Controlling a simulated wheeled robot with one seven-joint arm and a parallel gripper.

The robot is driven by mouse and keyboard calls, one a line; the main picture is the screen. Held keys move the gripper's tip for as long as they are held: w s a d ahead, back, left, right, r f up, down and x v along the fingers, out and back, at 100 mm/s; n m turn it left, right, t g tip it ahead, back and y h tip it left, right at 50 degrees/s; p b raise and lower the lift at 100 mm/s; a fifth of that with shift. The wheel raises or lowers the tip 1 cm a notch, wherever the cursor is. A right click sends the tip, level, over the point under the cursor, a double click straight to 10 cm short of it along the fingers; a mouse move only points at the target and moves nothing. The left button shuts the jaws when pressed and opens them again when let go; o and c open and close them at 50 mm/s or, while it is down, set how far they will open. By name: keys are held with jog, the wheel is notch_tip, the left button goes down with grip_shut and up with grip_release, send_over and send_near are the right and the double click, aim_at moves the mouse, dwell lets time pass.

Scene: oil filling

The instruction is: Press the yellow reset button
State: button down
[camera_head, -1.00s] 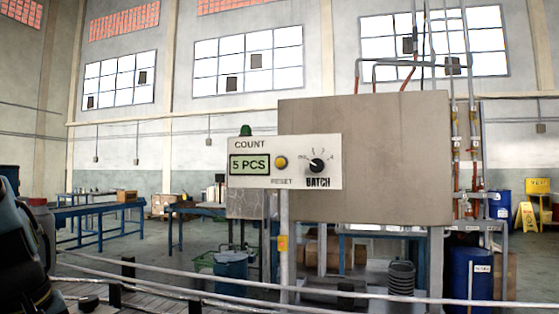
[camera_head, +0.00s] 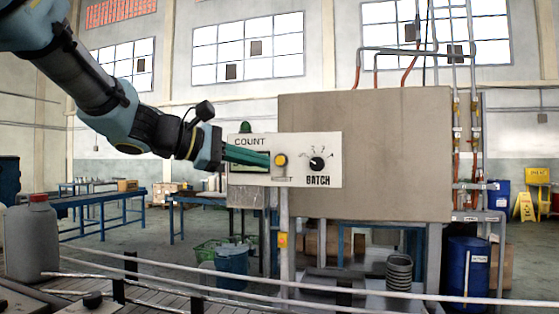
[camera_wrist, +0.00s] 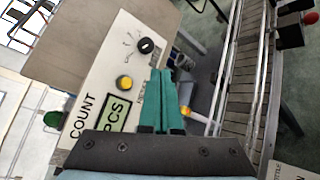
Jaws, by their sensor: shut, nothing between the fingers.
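The yellow reset button (camera_head: 281,160) sits on a white control panel (camera_head: 325,141) with a COUNT display and a black BATCH knob (camera_head: 317,164). The button also shows in the wrist view (camera_wrist: 125,83), uncovered. My gripper (camera_head: 266,159) has green fingers, shut and empty. In the wrist view the fingertips (camera_wrist: 161,74) appear to the right of the button. I cannot tell whether they touch the panel.
A large grey-brown box (camera_head: 390,150) stands behind and right of the panel. Conveyor rails (camera_head: 200,288) run along the front, with a grey red-capped jug (camera_head: 32,240) at the left. A blue barrel (camera_head: 468,265) stands at the right.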

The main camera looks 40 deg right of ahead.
aim_at(280, 161)
dwell(0.3)
jog(key=w+d+p, duration=0.3)
jog(key=w+d, duration=0.1)
jog(key=d, duration=0.3)
jog(key=shift+w+d, duration=0.2)
jog(key=shift+w, duration=0.2)
jog(key=shift+w+d+f, duration=0.1)
dwell(1.8)
jog(key=shift+w+d, duration=0.15)
jog(key=shift+d, duration=0.1)
jog(key=shift+w+d, duration=0.25)
jog(key=shift+d, duration=0.15)
dwell(0.9)
jog(key=shift+a+b, duration=0.1)
jog(key=shift+b, duration=0.25)
jog(key=shift+s+a+b, duration=0.5)
jog(key=shift+a, duration=0.15)
